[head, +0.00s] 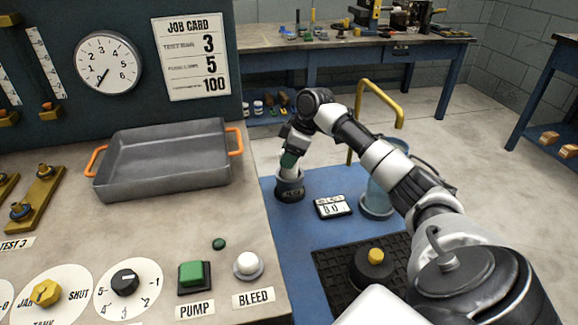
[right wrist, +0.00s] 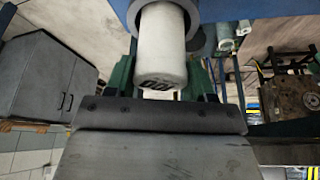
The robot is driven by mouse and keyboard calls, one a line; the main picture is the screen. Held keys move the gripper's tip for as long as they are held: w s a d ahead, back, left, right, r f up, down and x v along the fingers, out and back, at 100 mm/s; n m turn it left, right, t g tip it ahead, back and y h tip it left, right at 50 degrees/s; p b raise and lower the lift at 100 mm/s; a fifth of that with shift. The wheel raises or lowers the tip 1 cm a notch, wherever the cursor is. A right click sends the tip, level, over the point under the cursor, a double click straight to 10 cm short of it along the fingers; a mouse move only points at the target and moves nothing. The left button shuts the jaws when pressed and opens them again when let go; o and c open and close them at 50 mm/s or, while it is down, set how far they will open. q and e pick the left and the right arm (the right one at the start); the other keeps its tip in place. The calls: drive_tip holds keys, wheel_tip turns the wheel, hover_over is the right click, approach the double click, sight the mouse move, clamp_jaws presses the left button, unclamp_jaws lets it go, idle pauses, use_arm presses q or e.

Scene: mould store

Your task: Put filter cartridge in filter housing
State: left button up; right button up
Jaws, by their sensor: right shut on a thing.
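The white filter cartridge (right wrist: 163,45) is between the green fingers of my right gripper (head: 291,160), which is shut on it. In the head view the cartridge (head: 290,171) points down at the mouth of a dark, round, labelled cup that looks like the filter housing (head: 289,190), on the blue bench top. In the right wrist view the cartridge's far end lies within the outline of the housing's grey rim (right wrist: 194,38). How deep it sits is hidden. My left gripper is not in view.
A small display unit (head: 333,206) and a clear cylinder (head: 377,197) stand right of the housing. A yellow bent rail (head: 376,91) rises behind. A black mat (head: 336,281) with a yellow-topped knob lies in front. A grey tray (head: 163,165) is to the left.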

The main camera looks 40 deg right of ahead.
wheel_tip(320, 180, down, 3)
drive_tip(key=shift+f, duration=0.15)
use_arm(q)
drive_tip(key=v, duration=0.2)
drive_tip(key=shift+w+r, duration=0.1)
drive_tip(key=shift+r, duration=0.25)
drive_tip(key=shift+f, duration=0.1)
use_arm(e)
drive_tip(key=o, duration=1)
drive_tip(key=shift+c, duration=0.2)
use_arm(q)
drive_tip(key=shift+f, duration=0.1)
use_arm(e)
drive_tip(key=shift+s+r, duration=0.1)
drive_tip(key=shift+r, duration=0.2)
use_arm(q)
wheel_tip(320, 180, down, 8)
drive_tip(key=p, duration=0.1)
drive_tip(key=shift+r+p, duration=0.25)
drive_tip(key=shift+p, duration=0.15)
use_arm(e)
drive_tip(key=v, duration=1.1)
drive_tip(key=shift+r, duration=0.25)
